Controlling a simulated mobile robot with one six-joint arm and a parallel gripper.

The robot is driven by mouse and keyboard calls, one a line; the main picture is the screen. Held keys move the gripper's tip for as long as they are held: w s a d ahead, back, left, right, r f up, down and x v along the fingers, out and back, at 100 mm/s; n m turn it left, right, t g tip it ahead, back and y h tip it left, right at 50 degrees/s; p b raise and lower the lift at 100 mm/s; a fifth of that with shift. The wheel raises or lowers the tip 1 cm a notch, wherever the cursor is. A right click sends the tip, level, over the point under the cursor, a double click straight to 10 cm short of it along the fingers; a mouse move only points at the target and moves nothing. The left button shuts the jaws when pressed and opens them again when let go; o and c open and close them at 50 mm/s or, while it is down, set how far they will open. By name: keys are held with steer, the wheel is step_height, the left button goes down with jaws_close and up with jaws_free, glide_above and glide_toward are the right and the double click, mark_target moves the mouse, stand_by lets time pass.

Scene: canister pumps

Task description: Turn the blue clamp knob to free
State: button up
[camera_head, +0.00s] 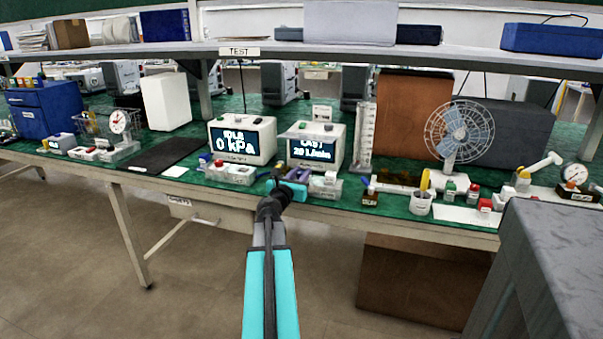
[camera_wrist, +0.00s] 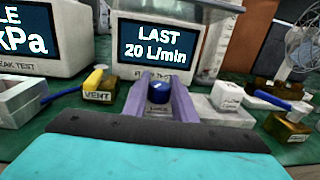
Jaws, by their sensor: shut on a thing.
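The blue knob (camera_wrist: 158,92) stands upright in the wrist view, in front of the display box reading "LAST 20 L/min" (camera_wrist: 152,52). My gripper (camera_wrist: 160,95) has its two purple fingers around the knob, one on each side, shut on it. A small white label sits just below the knob; its text is too small to read. In the head view my gripper (camera_head: 298,174) is at the bench front, below the same display box (camera_head: 316,145). The knob is hidden there behind my gripper.
A yellow-handled VENT valve (camera_wrist: 97,85) is close on the left. A white block (camera_wrist: 223,98) and a brass-coloured block with a blue lever (camera_wrist: 288,125) are on the right.

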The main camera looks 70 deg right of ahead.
steer(key=shift+n+t+y+p, duration=0.45)
steer(key=shift+n+t, duration=1.35)
steer(key=shift+t, duration=1)
steer(key=shift+n+t, duration=0.3)
steer(key=shift+t, duration=0.2)
steer(key=shift+f+n+t+y, duration=0.1)
steer(key=shift+n+t+y, duration=0.45)
steer(key=shift+t, duration=0.25)
steer(key=shift+n+t+y, duration=0.5)
steer(key=shift+n+t, duration=0.35)
steer(key=shift+t, duration=0.25)
steer(key=shift+a+n+t+y, duration=0.1)
steer(key=shift+n+t+y, duration=0.3)
steer(key=shift+t, duration=0.1)
steer(key=o, duration=1)
steer(key=shift+o, duration=0.2)
